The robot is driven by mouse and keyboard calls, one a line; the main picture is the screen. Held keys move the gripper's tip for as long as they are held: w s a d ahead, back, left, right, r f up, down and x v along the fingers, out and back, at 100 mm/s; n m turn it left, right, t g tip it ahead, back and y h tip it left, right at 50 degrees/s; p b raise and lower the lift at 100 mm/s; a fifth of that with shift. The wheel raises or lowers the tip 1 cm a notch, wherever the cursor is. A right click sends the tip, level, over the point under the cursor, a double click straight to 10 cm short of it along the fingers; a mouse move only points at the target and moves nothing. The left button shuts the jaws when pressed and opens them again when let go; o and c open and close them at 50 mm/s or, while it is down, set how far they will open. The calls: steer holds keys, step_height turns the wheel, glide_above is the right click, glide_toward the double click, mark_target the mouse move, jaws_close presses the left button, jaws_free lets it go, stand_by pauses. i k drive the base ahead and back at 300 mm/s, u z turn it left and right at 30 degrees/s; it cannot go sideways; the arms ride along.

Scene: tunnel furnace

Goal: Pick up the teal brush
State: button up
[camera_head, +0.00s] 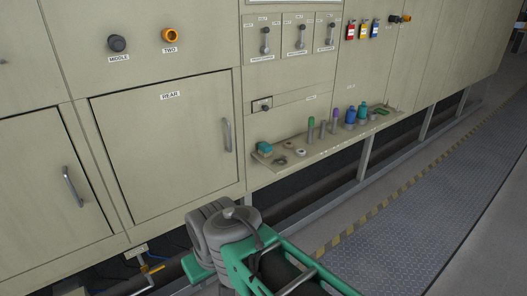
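Two teal things are on the narrow shelf (318,148) along the front of the furnace. A squat teal block (264,147) lies at the shelf's left end and looks most like the brush, but its bristles cannot be made out. A teal-topped piece (362,111) stands towards the right, beside a blue one; it is too small to tell what it is. My arm, with a grey joint and a green link, shows at the bottom middle, in front of and below the shelf. My gripper's fingers are not visible.
Several small items stand on the shelf, including a green-topped piece (311,123), a purple-topped piece (336,113) and a blue container (350,116). The REAR door (160,145) has a protruding handle (227,135). A metal-plate walkway (425,195) lies at the right, clear.

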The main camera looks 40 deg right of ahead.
mark_target(265, 149)
steer(key=z, duration=2.15)
steer(key=i, duration=1.65)
steer(key=u, duration=3.7)
steer(key=i, duration=0.5)
steer(key=z, duration=0.05)
